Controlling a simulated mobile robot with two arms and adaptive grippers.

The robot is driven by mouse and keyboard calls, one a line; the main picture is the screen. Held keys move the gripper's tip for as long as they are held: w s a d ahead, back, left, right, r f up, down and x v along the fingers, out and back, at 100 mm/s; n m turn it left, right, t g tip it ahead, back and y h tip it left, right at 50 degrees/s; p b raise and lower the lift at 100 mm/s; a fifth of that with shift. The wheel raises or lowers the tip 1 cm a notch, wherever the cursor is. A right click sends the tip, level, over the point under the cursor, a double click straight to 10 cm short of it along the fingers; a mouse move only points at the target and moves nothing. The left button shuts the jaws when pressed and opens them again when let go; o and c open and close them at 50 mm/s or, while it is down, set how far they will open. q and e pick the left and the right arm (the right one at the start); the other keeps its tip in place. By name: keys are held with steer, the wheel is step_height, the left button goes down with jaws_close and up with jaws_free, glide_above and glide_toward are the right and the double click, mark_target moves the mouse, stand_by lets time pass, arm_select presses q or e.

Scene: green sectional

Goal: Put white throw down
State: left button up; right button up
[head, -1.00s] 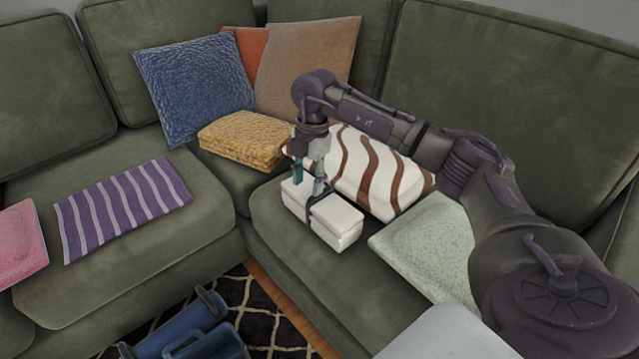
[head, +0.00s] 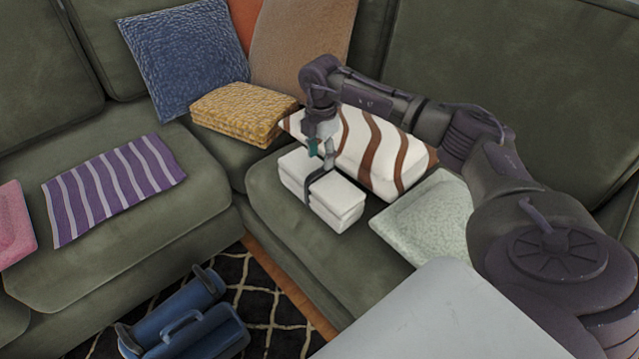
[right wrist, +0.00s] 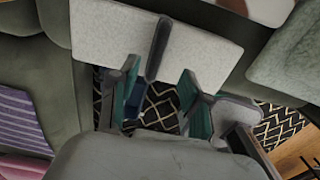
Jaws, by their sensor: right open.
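The white throw (head: 340,203) is a folded, boxy bundle lying flat on the green sofa seat, in front of a brown-and-white striped cushion. My left gripper is not in view.
The striped cushion (head: 350,140) and a pale green cushion (head: 430,220) lie close to the throw. A yellow folded throw (head: 240,115) is behind left. A purple striped cloth (head: 110,185) lies on the left seat. Blue objects (head: 185,325) stand on the patterned rug.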

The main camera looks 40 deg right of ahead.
mark_target(319, 169)
steer(key=f, duration=0.3)
steer(key=shift+w+b, duration=0.25)
steer(key=shift+b, duration=0.15)
steer(key=shift+f, duration=0.75)
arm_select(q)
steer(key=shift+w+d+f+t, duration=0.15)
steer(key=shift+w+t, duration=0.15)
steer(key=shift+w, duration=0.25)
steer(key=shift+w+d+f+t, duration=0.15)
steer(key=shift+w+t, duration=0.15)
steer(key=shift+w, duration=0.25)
arm_select(e)
jaws_close()
